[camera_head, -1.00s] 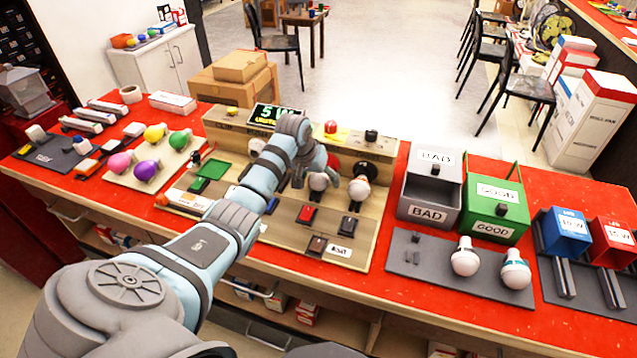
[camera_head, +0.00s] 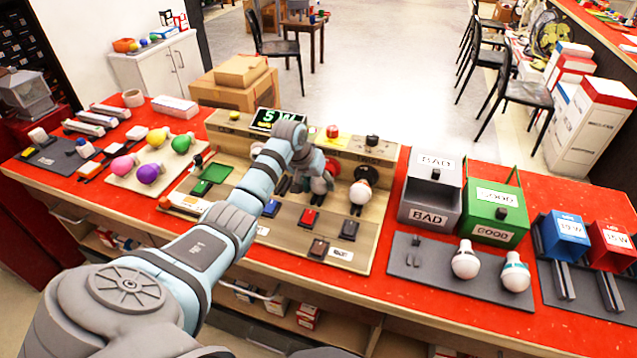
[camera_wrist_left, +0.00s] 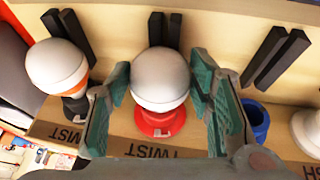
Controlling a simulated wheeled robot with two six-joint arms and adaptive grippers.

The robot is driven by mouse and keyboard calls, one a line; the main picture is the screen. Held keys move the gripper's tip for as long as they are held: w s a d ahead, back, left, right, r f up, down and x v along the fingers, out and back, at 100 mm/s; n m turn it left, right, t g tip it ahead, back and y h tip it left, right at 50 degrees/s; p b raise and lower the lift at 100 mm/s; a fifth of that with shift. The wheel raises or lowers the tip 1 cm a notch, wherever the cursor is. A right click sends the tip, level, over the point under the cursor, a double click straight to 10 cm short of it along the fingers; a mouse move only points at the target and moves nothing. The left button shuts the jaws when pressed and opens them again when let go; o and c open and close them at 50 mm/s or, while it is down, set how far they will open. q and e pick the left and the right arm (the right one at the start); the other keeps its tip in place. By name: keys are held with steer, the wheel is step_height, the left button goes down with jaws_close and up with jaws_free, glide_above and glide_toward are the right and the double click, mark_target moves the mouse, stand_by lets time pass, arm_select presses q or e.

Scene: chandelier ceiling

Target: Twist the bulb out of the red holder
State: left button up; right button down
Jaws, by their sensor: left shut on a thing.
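The white bulb (camera_wrist_left: 160,75) sits in the red holder (camera_wrist_left: 160,122) in the left wrist view, with a "TWIST" label beside it. My left gripper (camera_wrist_left: 160,92) has its teal fingers on both sides of this bulb and is shut on it. In the head view my left gripper (camera_head: 312,180) is over the test board and mostly hides the bulb and red holder. My right gripper is not in view.
An empty blue holder (camera_wrist_left: 256,118) is on the other side of the gripper. The grey BAD box (camera_head: 428,190) and green GOOD box (camera_head: 493,207) stand to the right. Two loose bulbs rest on a grey mat (camera_head: 425,280). Coloured bulbs lie at the left.

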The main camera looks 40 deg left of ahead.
arm_select(q)
steer(key=shift+t+h, duration=0.3)
steer(key=shift+h, duration=0.3)
steer(key=shift+s+a+f+n+t+h+b, duration=0.15)
steer(key=shift+n+t+h+b, duration=0.2)
steer(key=shift+h, duration=0.45)
steer(key=p, duration=0.1)
steer(key=s+p, duration=0.1)
steer(key=p, duration=0.1)
steer(key=shift+s+d+r, duration=0.2)
steer(key=shift+s+d, duration=0.05)
steer(key=shift+s+d+p, duration=0.3)
steer(key=shift+s+p, duration=0.4)
steer(key=shift+p, duration=0.7)
steer(key=shift+s+f, duration=0.1)
steer(key=shift+s, duration=0.1)
